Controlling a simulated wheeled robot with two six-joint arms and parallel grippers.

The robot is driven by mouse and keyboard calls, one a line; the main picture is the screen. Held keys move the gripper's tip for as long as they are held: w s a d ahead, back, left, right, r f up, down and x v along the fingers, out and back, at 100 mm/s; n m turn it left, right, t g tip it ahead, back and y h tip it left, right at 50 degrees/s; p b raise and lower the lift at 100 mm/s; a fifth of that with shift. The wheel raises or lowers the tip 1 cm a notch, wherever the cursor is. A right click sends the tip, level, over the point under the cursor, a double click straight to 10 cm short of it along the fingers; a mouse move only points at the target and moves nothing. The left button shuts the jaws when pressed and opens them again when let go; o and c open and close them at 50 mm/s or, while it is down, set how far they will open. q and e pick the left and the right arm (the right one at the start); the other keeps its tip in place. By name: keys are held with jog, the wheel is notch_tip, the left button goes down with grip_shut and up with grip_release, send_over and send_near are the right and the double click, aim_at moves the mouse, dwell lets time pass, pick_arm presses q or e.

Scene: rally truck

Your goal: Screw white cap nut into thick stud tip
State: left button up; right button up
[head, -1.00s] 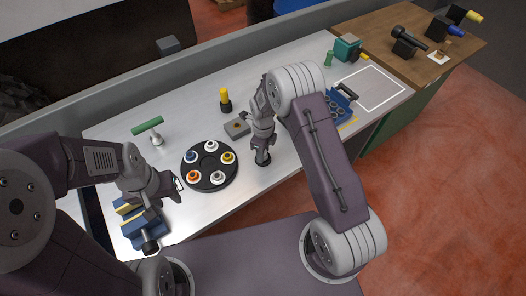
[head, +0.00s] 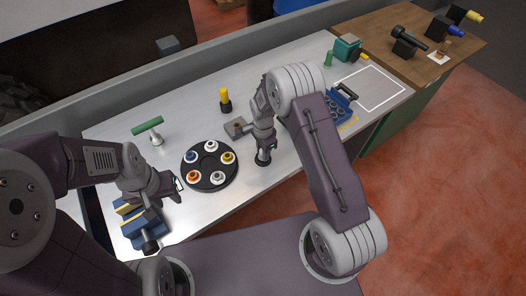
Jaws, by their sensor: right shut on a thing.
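A round black tray (head: 204,180) holds several coloured cap nuts in a ring. A white cap nut (head: 211,146) sits at its top, and a paler white-grey one (head: 217,177) at its lower right. My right gripper (head: 263,149) points down just right of the tray, shut on a dark cylindrical piece (head: 262,158). I cannot tell whether this piece is the thick stud, and its upper part is hidden. My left gripper (head: 179,184) is at the tray's left edge, apart from the nuts; it looks open and empty.
A grey block (head: 234,128) and a dark holder with a yellow top (head: 225,101) stand behind the tray. A green-handled tool (head: 148,127) is at the left, a blue vise-like fixture (head: 150,228) at the front left. A blue carrier (head: 341,104) is at the right.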

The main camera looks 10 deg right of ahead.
jog(key=m, duration=1.1)
jog(key=o, duration=0.8)
jog(key=shift+c, duration=0.2)
